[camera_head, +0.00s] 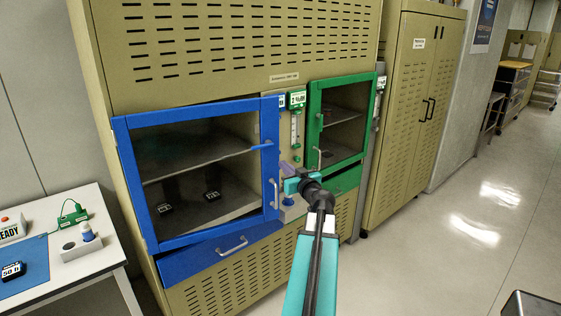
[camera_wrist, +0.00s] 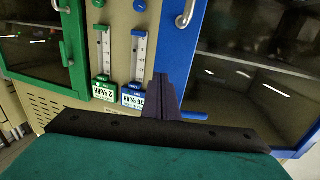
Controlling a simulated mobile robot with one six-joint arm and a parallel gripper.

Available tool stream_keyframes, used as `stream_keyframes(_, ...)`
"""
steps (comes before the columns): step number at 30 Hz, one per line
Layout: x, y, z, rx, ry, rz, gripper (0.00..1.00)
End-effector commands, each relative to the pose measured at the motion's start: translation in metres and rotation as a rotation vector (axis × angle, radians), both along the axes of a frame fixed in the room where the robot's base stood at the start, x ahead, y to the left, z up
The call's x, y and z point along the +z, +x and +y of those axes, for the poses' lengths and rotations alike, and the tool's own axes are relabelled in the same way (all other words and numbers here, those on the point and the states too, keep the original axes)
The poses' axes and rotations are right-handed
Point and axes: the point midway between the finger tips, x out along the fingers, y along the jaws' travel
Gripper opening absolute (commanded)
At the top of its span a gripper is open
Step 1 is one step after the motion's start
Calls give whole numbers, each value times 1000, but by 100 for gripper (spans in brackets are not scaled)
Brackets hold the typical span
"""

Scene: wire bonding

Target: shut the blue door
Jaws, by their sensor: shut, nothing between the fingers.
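The blue door (camera_head: 133,185) is a blue-framed glass door on the left of the beige cabinet, with a silver handle (camera_head: 274,193) at its right side. It looks close to the cabinet front, but I cannot tell whether it is fully shut. A blue lever (camera_head: 262,147) crosses its upper right side; it also shows in the wrist view (camera_wrist: 192,115). My gripper (camera_head: 288,168) is shut and empty, in front of the strip between the blue and green doors, right of the blue handle. In the wrist view its fingers (camera_wrist: 163,95) are together, seemingly apart from the door.
A green-framed door (camera_head: 314,135) with a silver handle is just right of my gripper. Gauges (camera_wrist: 138,55) stand between the doors. A blue drawer front (camera_head: 205,257) lies below the blue door. A white table (camera_head: 95,262) is at left.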

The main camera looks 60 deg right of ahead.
Motion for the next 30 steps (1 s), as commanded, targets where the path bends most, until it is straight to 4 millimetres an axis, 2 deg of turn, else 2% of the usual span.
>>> stream_keyframes(10, 1, 27, -17, 0, 1, 0, 0)
stream_keyframes(30, -1, 37, -20, 10, 1, -1, 0)
